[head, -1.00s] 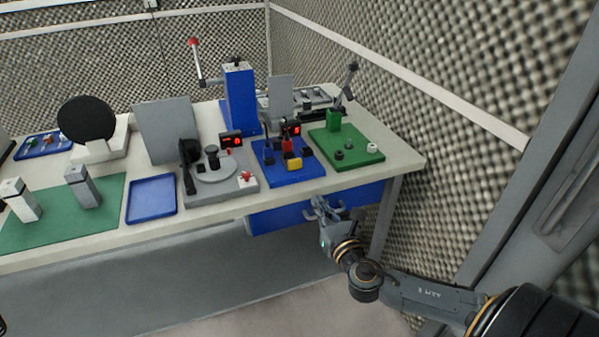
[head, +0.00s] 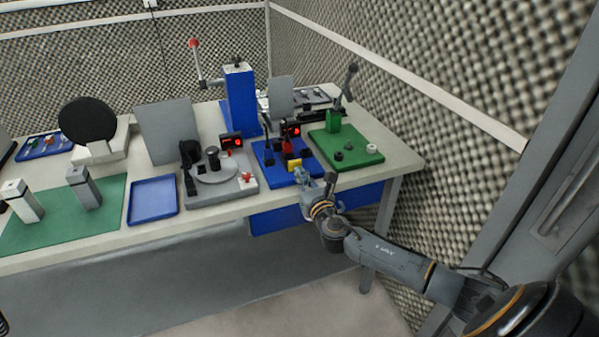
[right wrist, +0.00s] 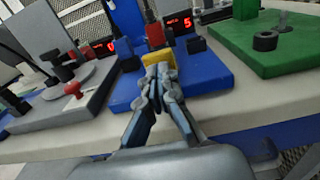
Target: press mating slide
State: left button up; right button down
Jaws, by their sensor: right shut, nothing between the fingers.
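The blue fixture plate (head: 265,149) lies near the bench's front edge and carries a yellow block (head: 294,163), a red part (head: 288,146) and black posts. I take the yellow block to be the slide, but cannot be sure. In the right wrist view the yellow block (right wrist: 156,61) is straight ahead, just beyond my fingertips, on the blue plate (right wrist: 207,74). My right gripper (head: 299,173) is shut and empty at the plate's front edge; its fingertips (right wrist: 158,70) overlap the block's lower face. I cannot tell whether they touch. My left gripper is not in view.
A green fixture plate (head: 371,159) stands to the right, and a grey turntable station (head: 240,186) to the left. A red-lit display (head: 291,129) and a blue press column (head: 240,98) stand behind. A blue tray (head: 153,198) lies further left.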

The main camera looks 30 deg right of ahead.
aim_at(296, 165)
jog(key=shift+w+d, duration=0.15)
jog(key=shift+w, duration=0.55)
jog(key=shift+b+x, duration=0.4)
jog(key=shift+x, duration=1.15)
jog(key=shift+r, duration=0.2)
